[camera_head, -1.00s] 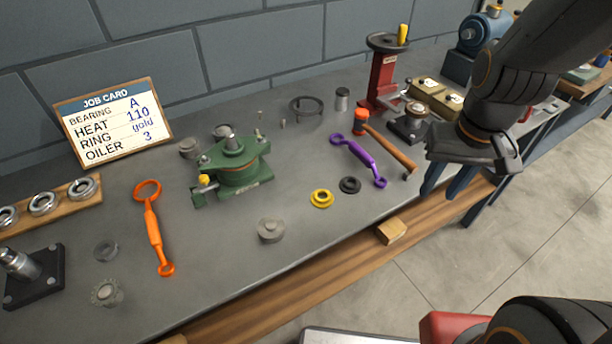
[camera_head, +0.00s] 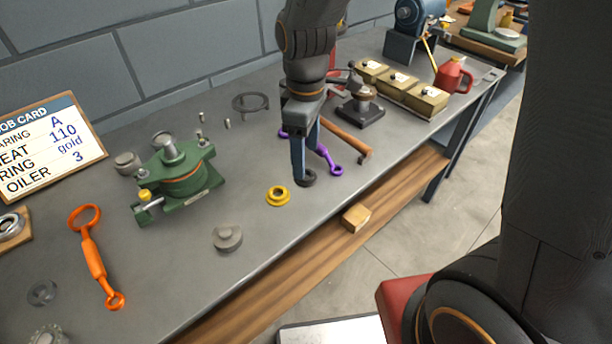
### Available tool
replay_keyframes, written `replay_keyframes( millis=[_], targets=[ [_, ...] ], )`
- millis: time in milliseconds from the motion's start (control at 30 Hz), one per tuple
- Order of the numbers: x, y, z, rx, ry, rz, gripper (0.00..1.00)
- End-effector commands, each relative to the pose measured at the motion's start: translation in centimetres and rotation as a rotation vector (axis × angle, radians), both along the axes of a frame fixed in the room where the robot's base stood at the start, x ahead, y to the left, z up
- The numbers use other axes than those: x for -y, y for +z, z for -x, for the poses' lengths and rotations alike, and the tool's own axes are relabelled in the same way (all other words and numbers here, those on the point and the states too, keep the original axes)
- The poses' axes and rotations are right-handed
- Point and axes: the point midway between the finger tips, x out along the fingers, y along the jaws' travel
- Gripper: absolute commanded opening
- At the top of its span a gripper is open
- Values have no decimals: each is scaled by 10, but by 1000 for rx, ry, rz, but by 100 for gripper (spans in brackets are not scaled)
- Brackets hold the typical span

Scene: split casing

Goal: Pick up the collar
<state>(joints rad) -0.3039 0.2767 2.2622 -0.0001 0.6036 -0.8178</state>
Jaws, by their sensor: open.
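A small black ring (camera_head: 309,180), which looks like the collar, lies flat on the grey bench. My gripper (camera_head: 304,173) points down right at it, with its blue fingers apart and their tips by the ring. The near finger partly hides the ring, and I cannot tell whether the fingers touch it. A similar yellow ring (camera_head: 278,196) lies to its left, apart from the fingers. A grey round flanged part (camera_head: 227,238) lies nearer the front edge.
A purple wrench (camera_head: 326,158) lies close behind my fingers, with a hammer (camera_head: 345,138) to its right. A wooden block (camera_head: 356,218) sits beyond the front edge. Bench between casing and yellow ring is clear.

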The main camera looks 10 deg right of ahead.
Motion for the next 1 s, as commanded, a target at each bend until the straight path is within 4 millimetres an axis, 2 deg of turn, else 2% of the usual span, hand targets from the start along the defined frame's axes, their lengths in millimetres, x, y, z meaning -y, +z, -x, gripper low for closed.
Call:
replay_keyframes(
  millis=[433, 767, 1000],
  targets=[
    [-1, -47, -1, -1, -4, 0, 65],
    [-1, -52, -1, 1, -5, 0, 65],
    [-1, -52, -1, 1, -5, 0, 26]
  ],
)
